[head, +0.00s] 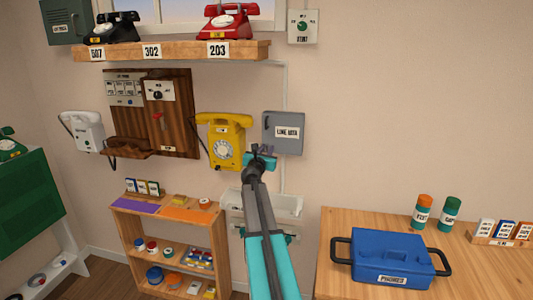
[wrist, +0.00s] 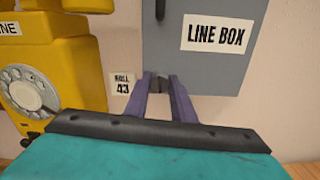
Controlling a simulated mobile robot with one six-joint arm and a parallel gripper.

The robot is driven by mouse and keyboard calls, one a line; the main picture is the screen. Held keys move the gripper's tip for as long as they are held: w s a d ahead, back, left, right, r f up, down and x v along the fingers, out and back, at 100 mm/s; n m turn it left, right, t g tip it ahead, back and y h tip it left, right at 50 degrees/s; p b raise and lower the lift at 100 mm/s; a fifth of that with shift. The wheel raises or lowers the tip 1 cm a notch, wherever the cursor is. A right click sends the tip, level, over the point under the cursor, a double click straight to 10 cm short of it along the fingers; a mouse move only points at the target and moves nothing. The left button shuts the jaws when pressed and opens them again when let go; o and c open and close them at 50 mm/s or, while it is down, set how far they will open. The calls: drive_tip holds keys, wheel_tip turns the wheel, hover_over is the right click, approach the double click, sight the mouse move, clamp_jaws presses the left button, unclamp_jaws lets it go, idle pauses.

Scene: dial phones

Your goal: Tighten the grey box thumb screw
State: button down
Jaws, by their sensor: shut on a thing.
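The grey box (head: 288,119), labelled "LINE BOX", is mounted on the wall right of the yellow phone; it also fills the upper right of the wrist view (wrist: 215,75). My gripper (head: 262,155) is at its lower left edge. In the wrist view my gripper's two purple fingers (wrist: 160,85) are closed around a small dark grey piece, the thumb screw (wrist: 161,82), at the box's bottom edge. The fingertips hide most of the screw, so how far in it sits cannot be told.
The yellow wall phone (head: 223,140) hangs close left of my gripper; a small number label (wrist: 122,83) sits between phone and fingers. A white tray (head: 290,205) is below. A wooden table (head: 340,280) with a blue case (head: 390,258) stands at right.

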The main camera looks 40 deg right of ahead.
drive_tip(key=m+b, duration=0.5)
drive_tip(key=shift+f, duration=0.25)
drive_tip(key=m+b, duration=0.4)
drive_tip(key=shift+d+b, duration=0.1)
drive_tip(key=shift+b, duration=0.25)
drive_tip(key=m+b, duration=2.4)
drive_tip(key=shift+f+b, duration=0.1)
drive_tip(key=shift+b, duration=0.3)
drive_tip(key=shift+m+b, duration=1.2)
drive_tip(key=shift+m, duration=0.9)
drive_tip(key=shift+r, duration=0.2)
